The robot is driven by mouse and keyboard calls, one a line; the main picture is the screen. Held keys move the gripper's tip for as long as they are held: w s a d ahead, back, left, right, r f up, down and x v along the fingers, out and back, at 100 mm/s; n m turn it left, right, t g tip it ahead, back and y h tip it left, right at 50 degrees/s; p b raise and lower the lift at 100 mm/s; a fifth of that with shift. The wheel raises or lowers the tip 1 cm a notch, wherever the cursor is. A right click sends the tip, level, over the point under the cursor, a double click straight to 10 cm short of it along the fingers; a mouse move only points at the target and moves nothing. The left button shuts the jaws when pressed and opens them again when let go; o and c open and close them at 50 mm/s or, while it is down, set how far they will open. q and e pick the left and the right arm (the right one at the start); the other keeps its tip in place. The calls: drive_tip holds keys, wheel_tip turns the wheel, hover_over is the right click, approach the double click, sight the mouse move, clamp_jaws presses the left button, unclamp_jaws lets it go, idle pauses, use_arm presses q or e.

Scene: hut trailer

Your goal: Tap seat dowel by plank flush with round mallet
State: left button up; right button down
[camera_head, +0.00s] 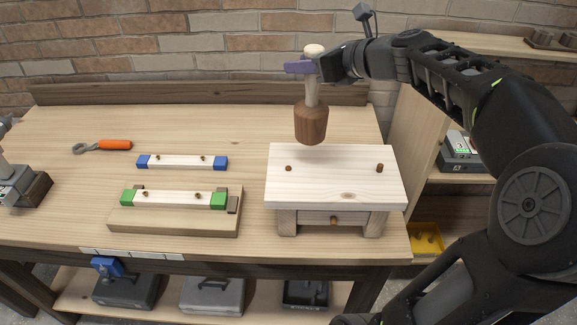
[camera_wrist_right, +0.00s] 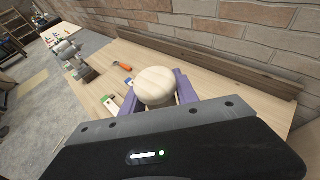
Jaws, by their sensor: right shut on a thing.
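The round mallet has a brown barrel head (camera_head: 311,124) hanging down and a pale handle. My right gripper (camera_head: 306,67) is shut on the upper handle with purple fingers; in the right wrist view the pale round handle end (camera_wrist_right: 155,86) sits between them. The mallet appears upright above the back of the pale seat (camera_head: 330,190), apart from the dowels. The left seat dowel (camera_head: 288,168) shows as a small brown spot. The right seat dowel (camera_head: 380,168) visibly stands proud. My left gripper is not in view.
A blue-ended strip (camera_head: 180,161) lies left of the seat. A green-ended strip (camera_head: 175,198) rests on a wooden board (camera_head: 185,225). An orange-handled tool (camera_head: 115,145) lies behind them. A grey bench device (camera_head: 15,188) stands at the left edge. A brick wall is behind.

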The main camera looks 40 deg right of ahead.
drive_tip(key=a+f, duration=0.1)
drive_tip(key=a, duration=0.5)
drive_tip(key=shift+a, duration=0.2)
idle(0.4)
